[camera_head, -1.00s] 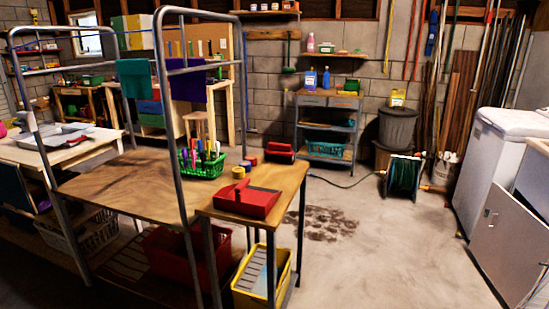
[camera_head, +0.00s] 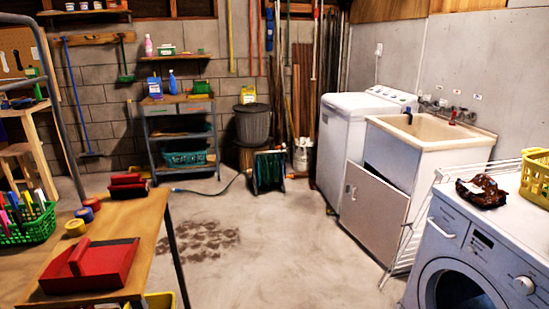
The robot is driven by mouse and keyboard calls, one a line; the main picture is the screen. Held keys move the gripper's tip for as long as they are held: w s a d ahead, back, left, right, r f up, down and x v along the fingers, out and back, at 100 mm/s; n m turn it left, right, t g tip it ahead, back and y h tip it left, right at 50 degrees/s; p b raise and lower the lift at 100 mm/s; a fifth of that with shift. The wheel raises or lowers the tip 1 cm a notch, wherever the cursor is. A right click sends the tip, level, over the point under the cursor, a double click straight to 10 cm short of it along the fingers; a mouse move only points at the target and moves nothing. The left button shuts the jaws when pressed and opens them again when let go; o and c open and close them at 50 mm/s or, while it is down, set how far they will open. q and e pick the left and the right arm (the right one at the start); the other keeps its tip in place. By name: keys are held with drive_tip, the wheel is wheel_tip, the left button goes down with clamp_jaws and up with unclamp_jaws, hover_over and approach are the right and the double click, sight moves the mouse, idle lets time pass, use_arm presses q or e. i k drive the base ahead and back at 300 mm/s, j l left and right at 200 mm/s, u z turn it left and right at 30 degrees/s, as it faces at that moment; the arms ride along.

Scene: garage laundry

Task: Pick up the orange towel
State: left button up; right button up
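I see no orange towel in the head view. A dark brown and reddish crumpled item (camera_head: 481,190) lies on top of the white front-loading washer (camera_head: 455,245) at the right; I cannot tell what it is. A yellow basket (camera_head: 537,178) stands on the same washer at the right edge, and its contents are not visible. Neither of my grippers is in view.
A wooden table (camera_head: 135,222) with a red tray (camera_head: 92,266) and green basket (camera_head: 28,222) stands at the left. A sink cabinet (camera_head: 415,160) with an open door (camera_head: 372,215) and a top-loading washer (camera_head: 350,130) stand right. The concrete floor between is mostly clear.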

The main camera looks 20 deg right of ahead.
sight(483, 190)
drive_tip(key=i+z, duration=0.2)
drive_tip(key=z, duration=0.25)
drive_tip(key=i+z, duration=0.2)
drive_tip(key=z, duration=0.25)
drive_tip(key=i+z, duration=0.15)
drive_tip(key=z, duration=0.3)
drive_tip(key=i+j+z, duration=0.15)
drive_tip(key=z, duration=0.3)
drive_tip(key=i+j+z, duration=0.15)
drive_tip(key=z, duration=0.3)
drive_tip(key=i+j+z, duration=0.2)
drive_tip(key=z, duration=0.2)
drive_tip(key=i+j+z, duration=0.15)
drive_tip(key=j+z, duration=0.3)
